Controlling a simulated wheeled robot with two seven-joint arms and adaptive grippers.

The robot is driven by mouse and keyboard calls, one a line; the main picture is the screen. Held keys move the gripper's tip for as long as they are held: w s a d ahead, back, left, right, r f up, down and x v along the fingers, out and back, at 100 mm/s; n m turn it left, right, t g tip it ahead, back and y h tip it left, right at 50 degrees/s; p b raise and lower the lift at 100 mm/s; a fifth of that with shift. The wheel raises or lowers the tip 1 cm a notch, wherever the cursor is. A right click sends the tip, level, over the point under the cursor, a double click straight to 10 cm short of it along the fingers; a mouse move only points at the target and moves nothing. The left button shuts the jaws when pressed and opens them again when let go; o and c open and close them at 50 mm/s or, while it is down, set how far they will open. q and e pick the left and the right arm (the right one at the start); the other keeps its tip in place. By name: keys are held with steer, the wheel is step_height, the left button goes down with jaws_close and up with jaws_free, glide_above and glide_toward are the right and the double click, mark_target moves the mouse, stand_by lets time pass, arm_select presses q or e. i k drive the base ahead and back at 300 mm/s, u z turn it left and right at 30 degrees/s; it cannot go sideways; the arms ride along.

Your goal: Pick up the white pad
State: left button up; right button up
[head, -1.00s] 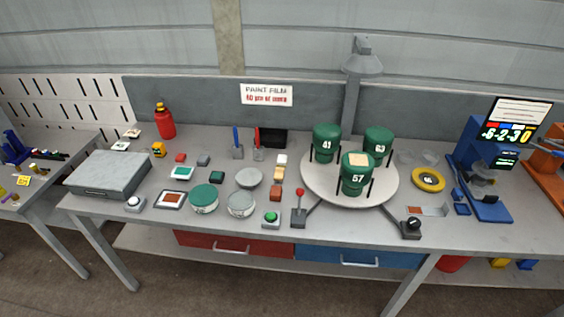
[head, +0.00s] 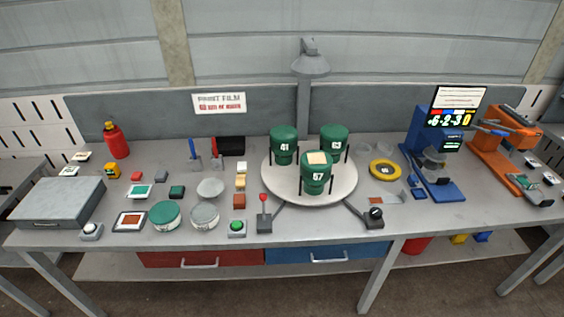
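A cream square pad (head: 316,158) lies on top of the green cylinder marked 57 (head: 315,179). Neither of my grippers shows in the head view.
The white turntable (head: 279,188) carries three green cylinders. A red-knobbed lever (head: 264,216), a green button (head: 237,228) and a grey dish (head: 210,188) stand near the blocks. A lamp (head: 310,64) overhangs behind the turntable. A blue test stand (head: 429,155) is at the right.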

mark_target(242, 168)
steer(key=u, duration=0.2)
steer(key=i, duration=1.35)
steer(key=z, duration=0.55)
